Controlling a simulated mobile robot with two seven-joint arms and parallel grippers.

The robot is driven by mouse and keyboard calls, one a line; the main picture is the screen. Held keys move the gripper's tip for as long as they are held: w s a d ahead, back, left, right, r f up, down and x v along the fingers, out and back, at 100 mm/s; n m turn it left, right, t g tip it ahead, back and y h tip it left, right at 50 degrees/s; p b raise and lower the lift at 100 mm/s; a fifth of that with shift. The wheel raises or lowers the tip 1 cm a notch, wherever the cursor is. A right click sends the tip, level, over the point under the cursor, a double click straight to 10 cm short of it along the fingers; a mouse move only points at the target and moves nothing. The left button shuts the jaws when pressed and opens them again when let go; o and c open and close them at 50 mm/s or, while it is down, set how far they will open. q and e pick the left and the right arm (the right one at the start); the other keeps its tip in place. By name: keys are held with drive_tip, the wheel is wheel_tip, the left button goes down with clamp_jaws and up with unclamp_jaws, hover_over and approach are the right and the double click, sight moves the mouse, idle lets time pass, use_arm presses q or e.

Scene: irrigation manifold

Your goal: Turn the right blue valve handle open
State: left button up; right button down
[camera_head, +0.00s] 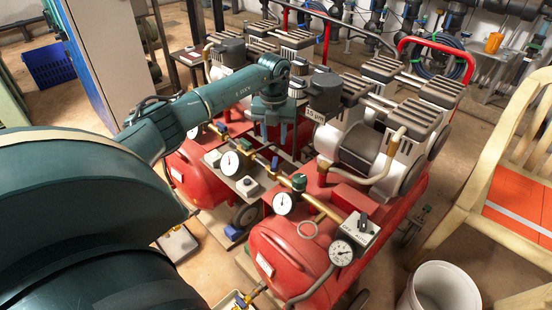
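My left arm comes in from the left and reaches over the red compressors. My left gripper (270,130) points down between the machines. Its fingertips are small and partly lost against the parts behind, so their opening is unclear. A small blue handle (275,163) shows on the brass piping below the gripper, apart from it in the picture. Another small blue piece (221,127) lies further left, near my forearm. I cannot tell for certain which is the right valve handle, or how it is turned. My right gripper is not in view.
Red compressor tanks (290,250) with gauges (341,252) and brass pipes fill the middle. A white bucket (440,290) stands at the lower right, below a pale wooden bench (470,190). A blue crate (49,64) sits at the upper left. Some brown floor is clear on the right.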

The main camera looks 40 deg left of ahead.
sight(274, 162)
use_arm(q)
wheel_tip(274, 162, down, 8)
drive_tip(key=shift+b, duration=0.85)
drive_tip(key=shift+f, duration=0.45)
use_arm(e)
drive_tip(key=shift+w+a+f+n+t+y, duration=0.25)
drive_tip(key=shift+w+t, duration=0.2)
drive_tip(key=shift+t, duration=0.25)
use_arm(q)
drive_tip(key=shift+c, duration=0.4)
clamp_jaws()
